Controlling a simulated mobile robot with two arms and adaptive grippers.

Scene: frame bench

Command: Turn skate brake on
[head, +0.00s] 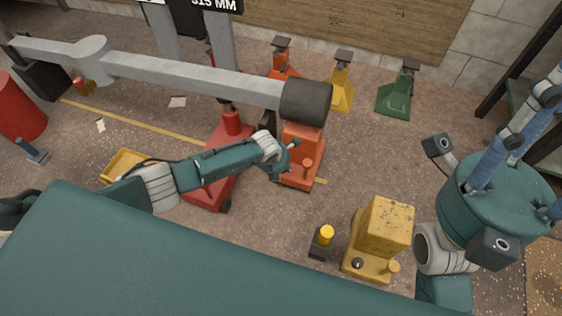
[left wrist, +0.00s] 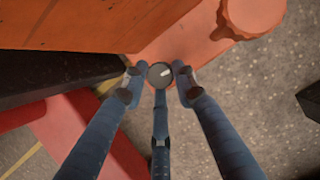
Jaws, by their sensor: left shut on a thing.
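The orange skate (head: 308,170) stands on the floor under the end of the long grey beam, which has a dark round end (head: 306,102). My left gripper (head: 289,150) is at the skate's left side. In the left wrist view its blue fingers (left wrist: 160,80) close around a small dark round knob (left wrist: 160,72) in front of the skate's orange body (left wrist: 95,25). The knob's stem is hidden. An orange cap (left wrist: 252,15) sits beside it on the skate. My right gripper (head: 535,115) is at the right, fingers pointing up, partly cut off by the frame.
A red jack (head: 205,190) stands left of the orange skate, under my left arm. A yellow skate (head: 383,230) stands in front at the right. Yellow (head: 341,85) and green (head: 397,95) stands are at the back.

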